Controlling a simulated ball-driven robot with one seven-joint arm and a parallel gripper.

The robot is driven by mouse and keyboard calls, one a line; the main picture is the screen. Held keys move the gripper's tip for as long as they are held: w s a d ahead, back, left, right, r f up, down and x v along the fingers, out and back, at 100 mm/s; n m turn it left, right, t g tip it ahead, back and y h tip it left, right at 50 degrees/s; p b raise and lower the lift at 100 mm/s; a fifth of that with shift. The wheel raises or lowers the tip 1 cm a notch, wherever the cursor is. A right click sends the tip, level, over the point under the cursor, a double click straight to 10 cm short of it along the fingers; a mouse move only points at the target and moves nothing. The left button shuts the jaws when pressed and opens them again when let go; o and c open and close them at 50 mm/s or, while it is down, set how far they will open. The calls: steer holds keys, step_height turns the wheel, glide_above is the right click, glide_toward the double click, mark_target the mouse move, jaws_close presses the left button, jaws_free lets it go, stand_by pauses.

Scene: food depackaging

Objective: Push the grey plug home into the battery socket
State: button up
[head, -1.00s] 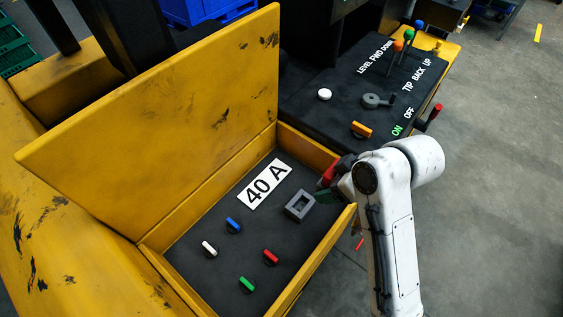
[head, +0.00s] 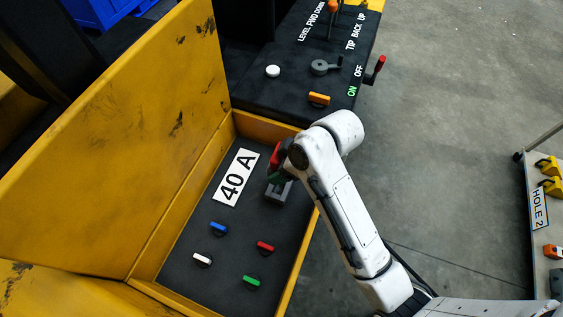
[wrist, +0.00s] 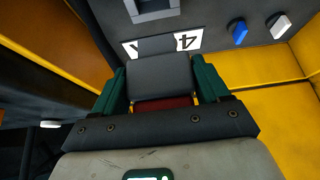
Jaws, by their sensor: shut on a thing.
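My gripper (head: 276,176) is over the right side of the open yellow compartment, just above and behind the battery socket in the head view. The grey socket (head: 278,195) is a square block on the dark floor, its upper part covered by my gripper. In the wrist view, my gripper's green fingers (wrist: 160,88) are shut on the dark grey plug (wrist: 160,72). The socket (wrist: 152,12) shows at the top edge of the wrist view, cut off. Dark floor shows between plug and socket there, so the plug looks apart from it. The plug is hidden in the head view.
A 40 A label (head: 236,178) lies left of the socket. Blue (head: 218,229), white (head: 202,259), red (head: 265,247) and green (head: 251,281) knobs stand nearer on the floor. The raised yellow lid (head: 130,140) is at left; a control panel (head: 290,85) is behind.

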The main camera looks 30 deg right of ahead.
steer(key=shift+f+b, duration=1.55)
steer(key=shift+f, duration=1.3)
steer(key=shift+p, duration=1)
steer(key=shift+f+b, duration=1)
steer(key=shift+f, duration=0.8)
steer(key=shift+r, duration=0.15)
steer(key=shift+r+p, duration=1.45)
steer(key=shift+p, duration=0.1)
stand_by(0.7)
